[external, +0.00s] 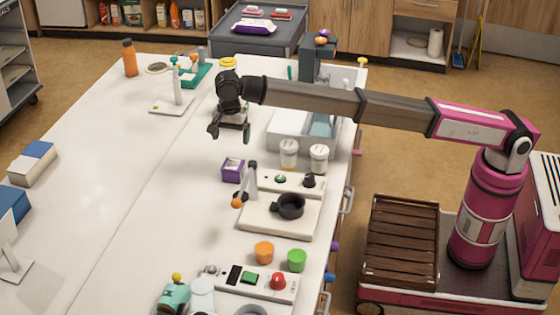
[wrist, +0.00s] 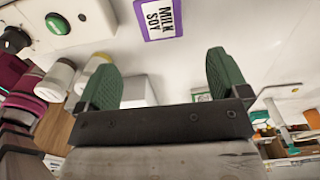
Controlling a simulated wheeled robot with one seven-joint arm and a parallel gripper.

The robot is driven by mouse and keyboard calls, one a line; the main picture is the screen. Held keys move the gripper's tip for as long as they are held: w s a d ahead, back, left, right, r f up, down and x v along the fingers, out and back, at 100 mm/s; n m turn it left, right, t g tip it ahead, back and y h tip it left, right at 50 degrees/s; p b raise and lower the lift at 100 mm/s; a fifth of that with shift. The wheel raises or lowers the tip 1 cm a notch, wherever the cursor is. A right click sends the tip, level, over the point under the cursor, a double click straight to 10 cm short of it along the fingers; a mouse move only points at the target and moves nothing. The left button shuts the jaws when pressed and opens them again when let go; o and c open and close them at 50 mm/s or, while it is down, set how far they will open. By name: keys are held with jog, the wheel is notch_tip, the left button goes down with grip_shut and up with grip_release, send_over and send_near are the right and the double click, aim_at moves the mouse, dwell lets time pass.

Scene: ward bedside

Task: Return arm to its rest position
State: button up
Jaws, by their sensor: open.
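My gripper (external: 230,133) hangs from my outstretched arm above the white table (external: 130,175) in the external view. In the wrist view my gripper (wrist: 165,80) shows two green-padded fingers, wide apart with nothing between them. A purple carton (wrist: 160,18) labelled MILK SOY is at the top of the wrist view, beyond the fingers. The same purple carton (external: 232,170) stands on the table below my gripper in the external view, apart from it.
Two white jars (external: 288,152) (external: 319,158) and a black pot (external: 289,206) on a pale board stand near the table's right edge. An orange bottle (external: 129,58) stands at the far left. An orange cup (external: 264,252) and green cup (external: 297,260) are in front. The table's left middle is clear.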

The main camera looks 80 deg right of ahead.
jog(key=shift+r, duration=0.35)
